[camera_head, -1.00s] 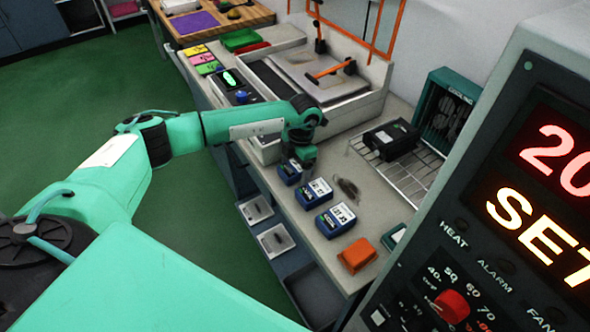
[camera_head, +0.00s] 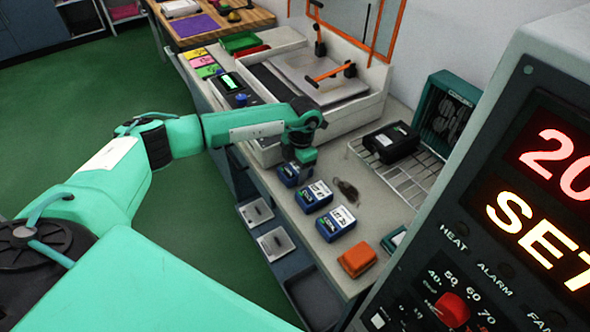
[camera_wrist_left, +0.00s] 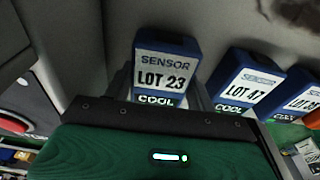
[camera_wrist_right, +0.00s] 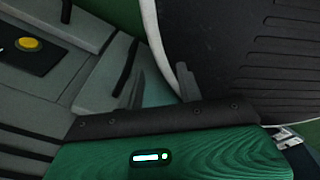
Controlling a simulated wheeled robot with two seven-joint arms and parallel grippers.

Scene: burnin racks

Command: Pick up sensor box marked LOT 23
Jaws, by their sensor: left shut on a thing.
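The blue sensor box marked LOT 23 (camera_wrist_left: 163,78) has a white label and sits between the fingers of my left gripper (camera_wrist_left: 160,95) in the left wrist view. In the head view my left gripper (camera_head: 299,160) reaches straight down over this box (camera_head: 292,177), hiding part of it. The gripper is shut on the box, at the far end of a row on the bench. My right gripper (camera_wrist_right: 163,90) shows only in the right wrist view. Its fingers are apart with nothing between them.
Two more blue sensor boxes, LOT 47 (camera_wrist_left: 244,88) and a further one (camera_head: 335,223), stand beside it towards the front. An orange box (camera_head: 357,257) is nearer the front. A wire rack (camera_head: 398,175) holds a black device (camera_head: 391,141). The bench edge is close on the left.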

